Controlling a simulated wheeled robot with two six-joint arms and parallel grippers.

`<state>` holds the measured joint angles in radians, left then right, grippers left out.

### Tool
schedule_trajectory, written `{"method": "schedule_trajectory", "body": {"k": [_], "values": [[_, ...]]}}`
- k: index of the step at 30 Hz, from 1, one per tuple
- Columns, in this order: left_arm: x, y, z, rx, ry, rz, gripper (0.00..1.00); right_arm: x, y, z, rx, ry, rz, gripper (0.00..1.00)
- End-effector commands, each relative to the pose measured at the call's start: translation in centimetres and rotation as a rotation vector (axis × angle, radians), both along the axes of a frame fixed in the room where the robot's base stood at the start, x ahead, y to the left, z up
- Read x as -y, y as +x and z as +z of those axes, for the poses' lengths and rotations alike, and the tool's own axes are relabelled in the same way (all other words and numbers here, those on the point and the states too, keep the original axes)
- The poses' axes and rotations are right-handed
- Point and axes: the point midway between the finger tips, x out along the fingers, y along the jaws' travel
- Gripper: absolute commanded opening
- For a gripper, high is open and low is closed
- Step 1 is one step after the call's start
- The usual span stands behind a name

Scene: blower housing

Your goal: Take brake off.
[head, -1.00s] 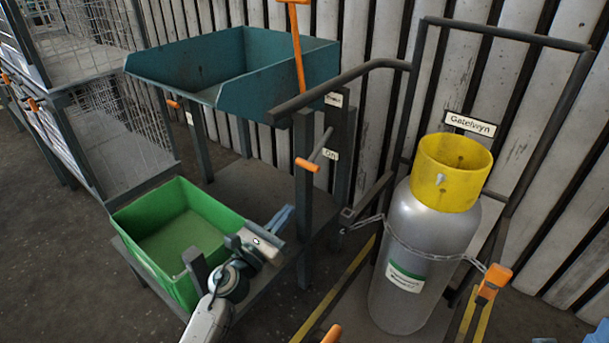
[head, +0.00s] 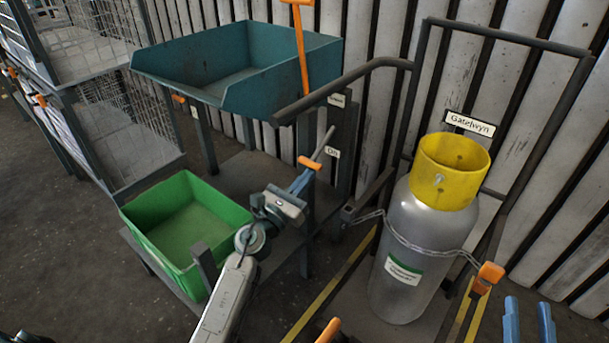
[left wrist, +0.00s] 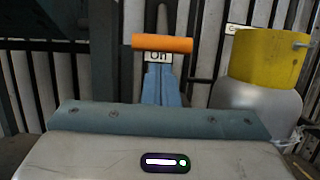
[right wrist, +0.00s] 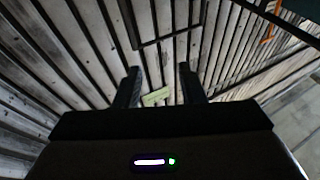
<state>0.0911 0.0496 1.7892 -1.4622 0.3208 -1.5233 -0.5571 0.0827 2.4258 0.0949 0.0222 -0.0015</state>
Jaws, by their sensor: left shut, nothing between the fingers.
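The brake lever is a grey rod (head: 323,143) with an orange grip (head: 309,162), on the dark post of the trolley with the teal tray. A white "On" label (head: 332,153) sits beside it; a higher label (head: 337,100) is too small to read. In the left wrist view the orange grip (left wrist: 162,43) lies crosswise just beyond my left gripper (left wrist: 161,70). In the head view my left gripper (head: 303,181) is shut and empty, just below the grip; I cannot tell whether they touch. My right gripper (head: 530,312) is open and empty at lower right.
A green bin (head: 232,206) stands low on the trolley, beneath the teal tray (head: 285,75). A silver cylinder (head: 405,240) with a yellow collar (head: 455,170) is chained to a dark cart frame (head: 500,35) at right. A corrugated wall (right wrist: 75,80) stands behind.

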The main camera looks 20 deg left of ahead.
Motion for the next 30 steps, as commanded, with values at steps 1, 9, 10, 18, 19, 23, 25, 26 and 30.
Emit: {"method": "schedule_trajectory", "body": {"k": [1,9,10,18,19,23,25,26,30], "values": [[0.0,0.0,0.3,0.0,0.001,0.0,0.0,0.0,0.0,-0.5,-0.031,0.003,0.001,0.36],[0.0,0.0,0.5,0.0,0.001,0.0,0.0,-0.1,0.0,-1.9,-0.107,0.008,0.004,0.36],[0.0,0.0,0.5,0.0,0.001,0.0,0.0,-0.1,0.0,-2.0,-0.108,0.008,0.004,0.36],[0.0,0.0,0.5,0.0,0.001,0.0,0.0,-0.1,0.0,-2.0,-0.108,0.008,0.004,0.36],[0.0,0.0,0.5,0.0,0.001,0.0,0.0,-0.1,0.0,-2.0,-0.11,0.007,0.004,0.36],[0.0,-0.1,0.6,-0.002,0.002,0.0,0.0,-0.1,-0.1,-2.5,-0.145,0.01,0.005,0.36],[0.0,-0.1,0.7,-0.006,0.002,0.0,0.0,-0.2,-0.2,-3.6,-0.202,0.013,0.008,0.36],[0.0,-0.1,0.7,-0.007,0.002,0.0,0.0,-0.2,-0.3,-4.0,-0.228,0.014,0.009,0.36],[-0.1,-0.2,0.9,-0.015,0.005,0.0,0.0,-0.4,-1.3,-7.1,-0.4,0.025,0.019,0.36]]}}
